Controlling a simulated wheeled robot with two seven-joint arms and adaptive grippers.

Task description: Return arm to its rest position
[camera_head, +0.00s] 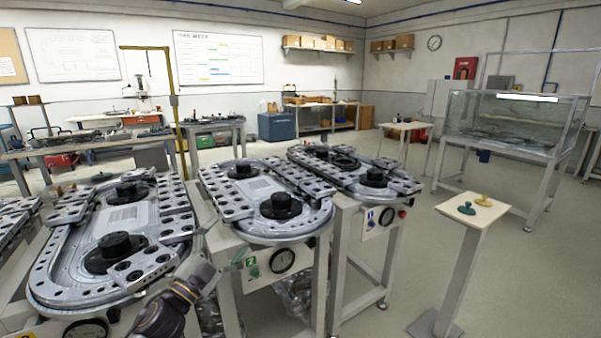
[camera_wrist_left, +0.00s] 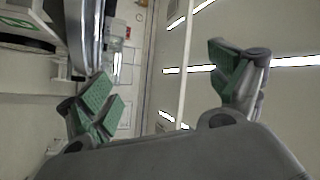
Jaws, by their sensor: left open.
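My left gripper (camera_head: 226,247) is in the lower middle of the head view, in front of the gap between two track tables. Its dark arm comes in from the bottom left. The gripper is open with nothing between its fingers. In the left wrist view the gripper (camera_wrist_left: 165,85) shows two green-padded fingers spread wide apart, with the far wall and ceiling lights behind them. My right arm and gripper do not show in either view.
Ring track tables stand near me: a left one (camera_head: 130,215), a middle one (camera_head: 262,190) and a right one (camera_head: 340,160). A small stand (camera_head: 465,210) bears a green and a yellow knob-like piece. A glass tank (camera_head: 515,120) stands at the right. Open floor (camera_head: 520,290) lies at front right.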

